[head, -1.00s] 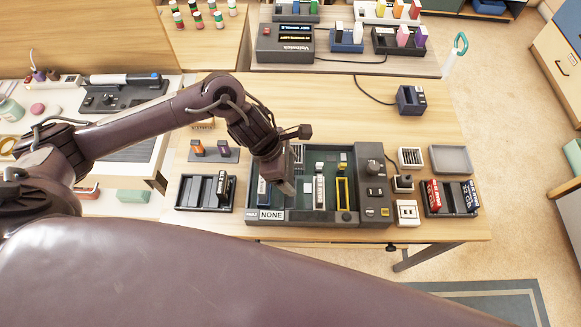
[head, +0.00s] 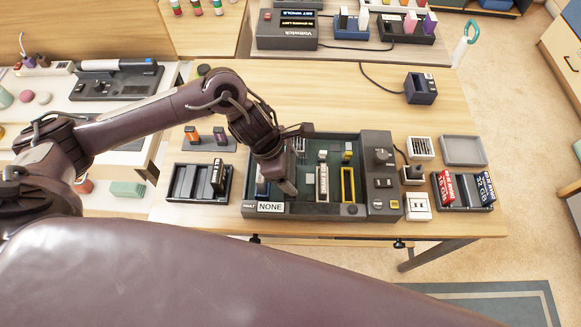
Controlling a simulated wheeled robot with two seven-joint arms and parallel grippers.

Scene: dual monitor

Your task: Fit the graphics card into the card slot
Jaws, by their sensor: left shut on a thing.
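The dark green board unit (head: 304,207) sits on the wooden table, with a "NONE" label (head: 271,207) at its front left. A long pale slot (head: 322,183) and a yellow-framed slot (head: 347,185) lie on it; I cannot tell for certain which is the card slot. My left gripper (head: 284,187) points down over the board's left part, left of the pale slot. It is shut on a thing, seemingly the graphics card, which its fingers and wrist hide. I cannot tell whether that thing touches a slot. My right gripper is not in view.
A dark rack (head: 182,184) with a dark upright card (head: 217,175) stands left of the board. Small white boxes (head: 418,207) and a tray (head: 443,204) with red and blue packs stand right. An empty grey tray (head: 463,150) lies behind them. The table behind the board is mostly clear.

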